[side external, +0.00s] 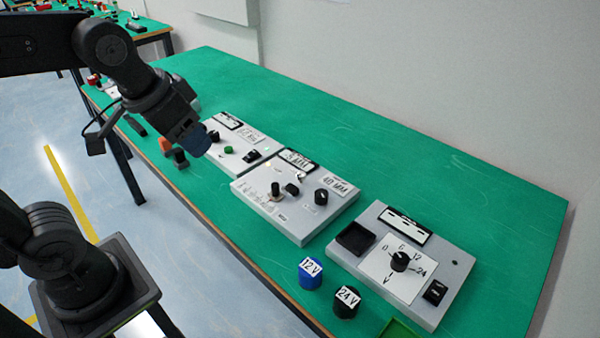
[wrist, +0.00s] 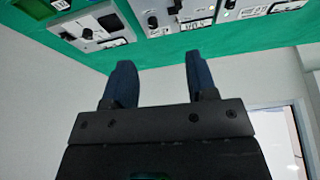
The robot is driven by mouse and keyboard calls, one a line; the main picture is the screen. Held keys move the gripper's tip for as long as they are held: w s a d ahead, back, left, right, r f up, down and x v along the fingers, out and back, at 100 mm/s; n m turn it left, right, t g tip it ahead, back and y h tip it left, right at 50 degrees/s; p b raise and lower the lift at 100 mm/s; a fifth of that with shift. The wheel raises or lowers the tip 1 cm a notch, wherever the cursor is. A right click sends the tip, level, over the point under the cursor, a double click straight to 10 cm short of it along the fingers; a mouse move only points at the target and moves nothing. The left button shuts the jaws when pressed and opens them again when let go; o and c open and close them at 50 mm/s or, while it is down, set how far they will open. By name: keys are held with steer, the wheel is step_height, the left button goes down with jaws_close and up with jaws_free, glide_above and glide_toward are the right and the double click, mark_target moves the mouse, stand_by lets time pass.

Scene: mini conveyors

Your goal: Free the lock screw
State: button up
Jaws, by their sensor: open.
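The middle grey control box (side external: 302,228) has a tall black knob (side external: 276,189), a smaller black part (side external: 292,189) beside it and a round black knob (side external: 321,197). I cannot tell for sure which of these is the lock screw. The same box shows partly at the top of the wrist view (wrist: 196,28), cut by the frame edge.
A grey box with a dial (side external: 399,262) stands at the right, with a blue 12 V cap (side external: 310,273) and a black 24 V cap (side external: 347,301) in front. Another box (side external: 232,152) is near my gripper. The green table (side external: 430,165) is clear behind the boxes.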

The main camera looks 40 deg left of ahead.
steer(key=w+g, duration=0.1)
steer(key=w, duration=0.6)
steer(key=m+g, duration=0.4)
glide_above(300, 174)
step_height(300, 174, down, 13)
step_height(300, 174, down, 14)
steer(key=shift+f, duration=0.15)
steer(key=c, duration=0.9)
